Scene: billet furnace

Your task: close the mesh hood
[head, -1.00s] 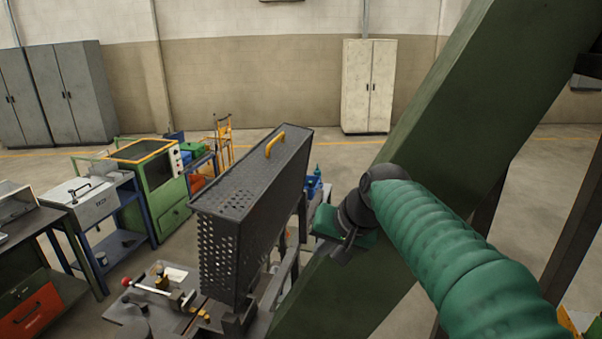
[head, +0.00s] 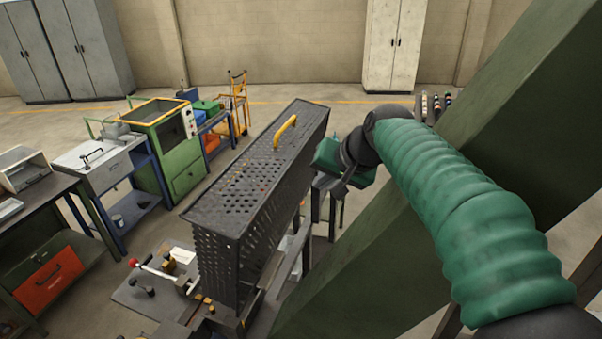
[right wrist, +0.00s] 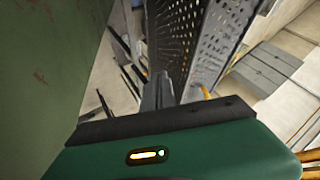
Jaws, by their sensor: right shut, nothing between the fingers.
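The mesh hood (head: 235,200) is a dark, long box of perforated sheet with a yellow handle (head: 285,132) on its top. It stands over a metal frame in the middle of the head view. My right gripper (head: 341,187) is beside the hood's right side, away from the handle, shut and empty. In the right wrist view the shut fingers (right wrist: 158,92) point at the hood's perforated panels (right wrist: 215,45); I cannot tell whether they touch. A bit of yellow shows near the fingertips. My left gripper is not in view.
A bench plate with a red-knobbed lever (head: 150,265) lies left below the hood. A green machine (head: 165,145) and a workbench (head: 45,235) stand at left. Open floor lies behind.

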